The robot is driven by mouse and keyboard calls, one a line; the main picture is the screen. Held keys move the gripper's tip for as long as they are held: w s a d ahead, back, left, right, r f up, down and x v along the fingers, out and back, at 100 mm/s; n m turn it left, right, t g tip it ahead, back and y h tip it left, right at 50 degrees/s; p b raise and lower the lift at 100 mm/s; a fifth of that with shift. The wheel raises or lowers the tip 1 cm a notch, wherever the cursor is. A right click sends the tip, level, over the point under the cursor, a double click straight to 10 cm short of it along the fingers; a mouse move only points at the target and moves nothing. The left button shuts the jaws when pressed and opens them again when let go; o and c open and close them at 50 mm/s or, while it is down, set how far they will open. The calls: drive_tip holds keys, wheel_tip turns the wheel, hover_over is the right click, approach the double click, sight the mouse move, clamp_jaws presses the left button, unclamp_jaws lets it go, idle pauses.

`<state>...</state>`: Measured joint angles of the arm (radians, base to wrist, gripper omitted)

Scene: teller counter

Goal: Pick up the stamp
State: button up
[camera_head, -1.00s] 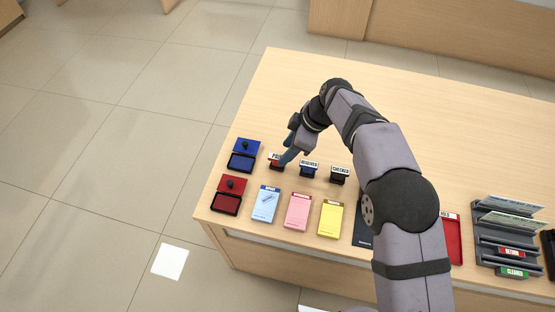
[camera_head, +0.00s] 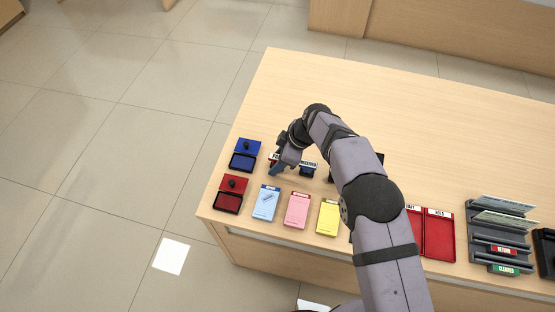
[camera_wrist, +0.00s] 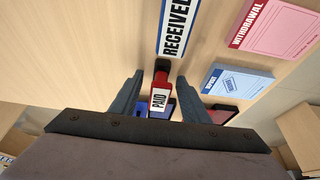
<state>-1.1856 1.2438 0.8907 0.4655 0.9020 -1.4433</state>
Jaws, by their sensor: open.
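The PAID stamp (camera_wrist: 160,98), with a red body and a white label, lies between the two fingers of my gripper (camera_wrist: 157,98) in the wrist view. The fingers are open, one on each side of it; I cannot tell whether they touch it. In the head view my gripper (camera_head: 279,169) is low over the left part of the counter and hides most of this stamp. The RECEIVED stamp (camera_head: 307,170), with a blue body, stands just right of it; its label (camera_wrist: 178,22) shows large in the wrist view. The CHECKED stamp is mostly hidden by my arm.
A blue ink pad (camera_head: 242,161) and a red ink pad (camera_head: 227,202) lie to the left. Blue (camera_head: 265,203), pink (camera_head: 297,210) and yellow (camera_head: 328,216) slip pads lie in front. Red trays (camera_head: 438,236) and a grey rack (camera_head: 484,233) are at right. The back of the counter is clear.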

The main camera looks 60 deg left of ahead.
sight(277, 157)
clamp_jaws()
drive_tip(key=shift+r, duration=0.15)
wheel_tip(277, 157, up, 10)
drive_tip(key=b, duration=0.3)
idle(0.4)
